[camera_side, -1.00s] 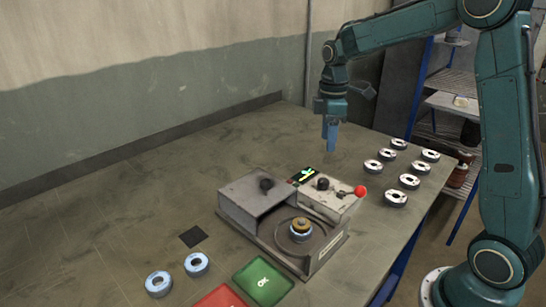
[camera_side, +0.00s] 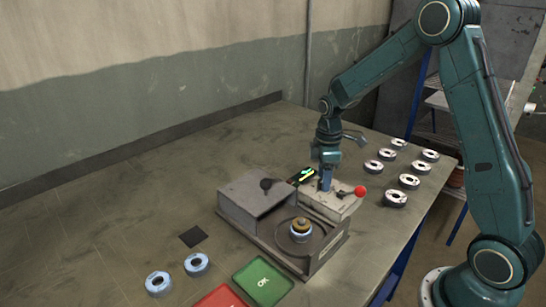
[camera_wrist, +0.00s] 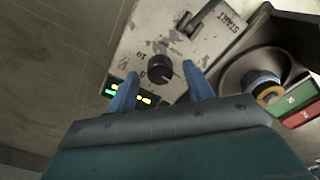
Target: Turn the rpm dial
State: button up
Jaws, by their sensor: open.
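The rpm dial is a black round knob (camera_wrist: 160,68) on the worn grey control panel (camera_wrist: 150,35), seen in the wrist view. Numbers are printed beside it. My gripper (camera_wrist: 163,83) is open, with one blue finger on each side of the dial in that view. I cannot tell whether the fingers touch it. In the side view my gripper (camera_side: 325,185) points down over the machine's panel (camera_side: 335,204) and hides the dial. A small lit display (camera_side: 301,176) is beside the panel.
A red-tipped lever (camera_side: 360,191) stands at the panel's right. A disc sits on the round turntable (camera_side: 301,238) in front. Several discs (camera_side: 387,154) lie at the right, two (camera_side: 196,263) at the front left. Green (camera_side: 263,282) and red (camera_side: 222,297) trays are in front.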

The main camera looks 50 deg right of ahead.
jog(key=shift+f, duration=0.2)
jog(key=c, duration=1)
jog(key=shift+o, duration=0.2)
